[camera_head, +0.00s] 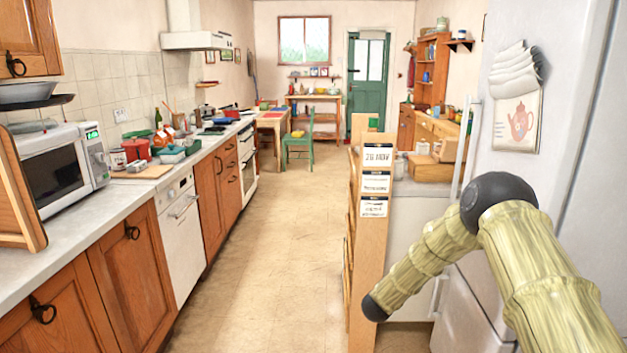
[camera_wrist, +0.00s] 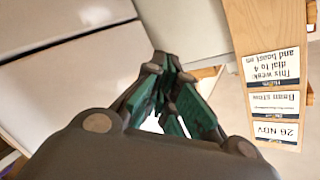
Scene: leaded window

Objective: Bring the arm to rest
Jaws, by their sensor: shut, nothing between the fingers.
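My arm (camera_head: 545,275) comes in from the lower right of the head view, bends at a dark joint and runs down to the left, ending there at a dark rounded joint beside the wooden shelf end. My gripper does not show in the head view. In the wrist view my gripper (camera_wrist: 172,74) is shut and empty, its dark linkages and green finger pads angled together. The pads touch nothing that I can make out.
The wooden shelf end with paper labels (camera_head: 361,260) stands close to my arm; it shows upside down in the wrist view (camera_wrist: 240,40). A white fridge (camera_head: 555,130) is close on the right. The counter (camera_head: 60,250) runs along the left. The floor (camera_head: 265,250) between is clear.

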